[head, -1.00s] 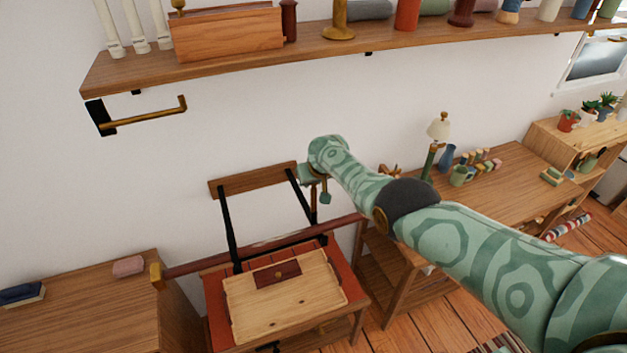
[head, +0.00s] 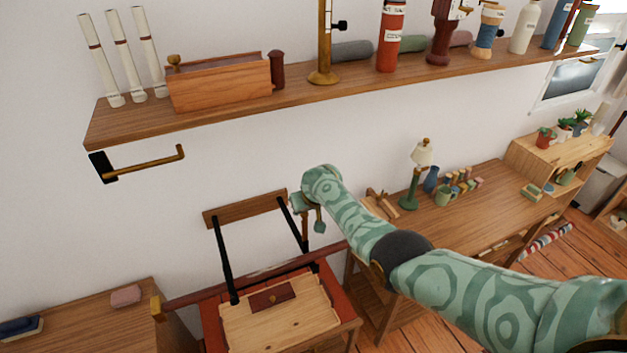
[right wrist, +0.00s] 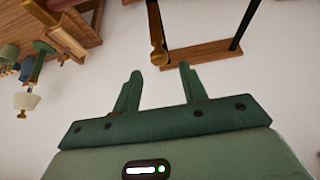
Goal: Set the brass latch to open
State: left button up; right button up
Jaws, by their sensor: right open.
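A brass lever (head: 145,163) on a black plate is fixed to the wall under the left end of the shelf; it looks like a latch, and I cannot tell its setting. A dark red bar (head: 215,287) with a brass end crosses the fold-down board at lower left. My right gripper (head: 308,212) is beside the right end of the wooden wall rail (head: 240,210), well right of and below the lever. In the right wrist view its fingers (right wrist: 160,72) are apart and empty, pointing toward a brass-ended dark bar (right wrist: 156,30) near the rail. My left gripper is not in view.
The long shelf (head: 225,110) carries a wooden box (head: 222,84), candles and bottles. A wooden board (head: 300,317) hangs on black straps below the rail. A desk with a lamp (head: 418,170) stands behind my right arm.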

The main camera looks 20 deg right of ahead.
jog(key=v, duration=1)
jog(key=shift+s+r, duration=0.15)
jog(key=s+f+g+b, duration=0.1)
jog(key=s+f+b, duration=0.55)
jog(key=f, duration=0.95)
jog(key=s+f+n+g+b, duration=0.1)
jog(key=s+f+b, duration=0.6)
jog(key=f, duration=0.9)
jog(key=s+f+g+b, duration=0.1)
jog(key=s+f+b, duration=0.55)
jog(key=f, duration=1.05)
jog(key=s+f+b, duration=0.3)
jog(key=s+f, duration=0.5)
jog(key=s, duration=0.4)
jog(key=s+d+f+n+g+b, duration=0.1)
jog(key=s+f+b, duration=0.3)
jog(key=s+f, duration=0.4)
jog(key=s+d+f+n+g+b, duration=0.1)
jog(key=s+f+b, duration=0.3)
jog(key=s+f, duration=0.5)
jog(key=s, duration=0.7)
jog(key=shift+s, duration=0.35)
